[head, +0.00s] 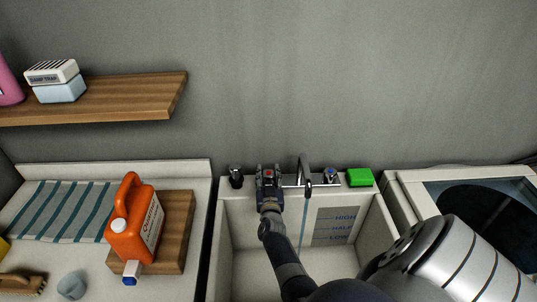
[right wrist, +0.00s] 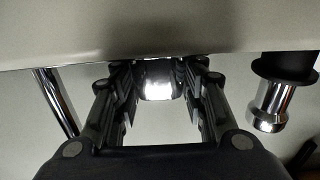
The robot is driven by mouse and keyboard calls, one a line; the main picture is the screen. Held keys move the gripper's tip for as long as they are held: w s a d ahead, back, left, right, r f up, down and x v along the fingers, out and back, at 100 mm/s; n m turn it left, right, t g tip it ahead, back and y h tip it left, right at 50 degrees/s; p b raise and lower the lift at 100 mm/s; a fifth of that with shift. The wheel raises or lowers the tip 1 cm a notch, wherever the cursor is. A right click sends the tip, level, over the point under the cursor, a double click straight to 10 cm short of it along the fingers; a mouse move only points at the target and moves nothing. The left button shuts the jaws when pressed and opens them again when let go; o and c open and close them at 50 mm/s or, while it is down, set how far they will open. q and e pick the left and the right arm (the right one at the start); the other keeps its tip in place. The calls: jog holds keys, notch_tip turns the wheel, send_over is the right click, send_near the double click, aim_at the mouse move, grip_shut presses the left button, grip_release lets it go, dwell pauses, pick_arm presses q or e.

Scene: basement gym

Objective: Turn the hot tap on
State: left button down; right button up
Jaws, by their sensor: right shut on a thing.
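The hot tap (head: 269,173), with a red mark on top, stands on the back ledge of the sink (head: 225,235). My right gripper (head: 268,182) is around it, fingers on both sides. In the right wrist view the fingers of my right gripper (right wrist: 158,70) close on the chrome body of the hot tap (right wrist: 158,88); its upper part is hidden there. The chrome spout (head: 305,172) is just right of the gripper. A thin pale blue line hangs below it; I cannot tell if it is water. My left gripper is out of view.
The blue-marked tap (head: 330,174) and a green sponge (head: 361,178) are right of the spout. A black and chrome fitting (head: 236,176) stands close left of the gripper. An orange jug (head: 133,225) is on the left counter. A wooden shelf (head: 130,98) is above.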

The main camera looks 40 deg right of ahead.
jog(key=shift+w+a+m+g+h+b, duration=0.1)
jog(key=shift+m+g+h+b, duration=0.2)
jog(key=shift+m+g+h, duration=1.3)
jog(key=shift+g, duration=0.1)
jog(key=shift+r+g, duration=0.15)
jog(key=shift+g, duration=0.15)
jog(key=o, duration=1.1)
